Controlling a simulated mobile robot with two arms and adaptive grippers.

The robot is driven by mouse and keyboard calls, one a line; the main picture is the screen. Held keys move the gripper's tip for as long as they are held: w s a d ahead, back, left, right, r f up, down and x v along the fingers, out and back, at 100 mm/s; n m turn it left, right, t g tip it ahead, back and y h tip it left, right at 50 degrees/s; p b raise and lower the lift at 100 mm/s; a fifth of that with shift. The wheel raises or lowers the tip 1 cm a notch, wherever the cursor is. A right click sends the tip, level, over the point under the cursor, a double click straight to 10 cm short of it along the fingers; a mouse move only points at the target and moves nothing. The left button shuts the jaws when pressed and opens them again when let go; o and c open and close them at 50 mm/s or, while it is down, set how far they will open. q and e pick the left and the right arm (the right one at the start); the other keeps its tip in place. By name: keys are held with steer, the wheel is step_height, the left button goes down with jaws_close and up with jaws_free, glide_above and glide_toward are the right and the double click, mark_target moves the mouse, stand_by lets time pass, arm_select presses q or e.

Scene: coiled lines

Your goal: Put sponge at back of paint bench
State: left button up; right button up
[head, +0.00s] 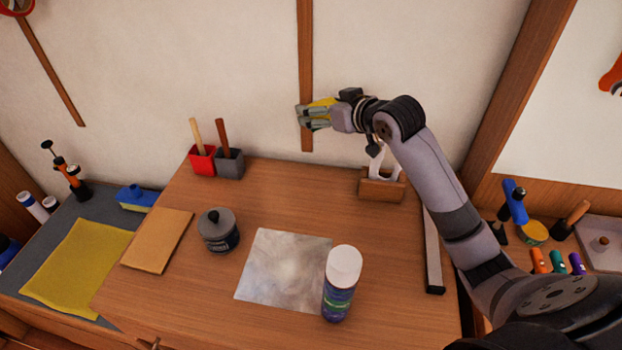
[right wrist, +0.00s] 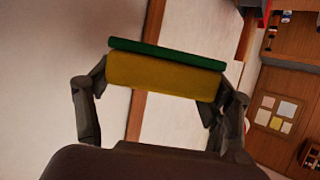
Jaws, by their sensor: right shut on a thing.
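My right gripper (head: 309,117) is shut on a yellow sponge (head: 325,102) with a green side, held in the air above the back of the bench, close to the wall. In the right wrist view the sponge (right wrist: 165,76) sits crosswise between the two fingers (right wrist: 160,92). The paint bench (head: 290,205) is a brown wooden top below. My left gripper is not in view.
The back middle is clear.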

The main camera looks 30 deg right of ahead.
steer(key=f, duration=0.9)
steer(key=f+p, duration=0.1)
steer(key=f, duration=0.4)
steer(key=shift+s+a, duration=0.2)
steer(key=shift+a, duration=0.05)
steer(key=shift+a+f, duration=0.1)
steer(key=shift+f, duration=0.5)
step_height(320, 180, down, 4)
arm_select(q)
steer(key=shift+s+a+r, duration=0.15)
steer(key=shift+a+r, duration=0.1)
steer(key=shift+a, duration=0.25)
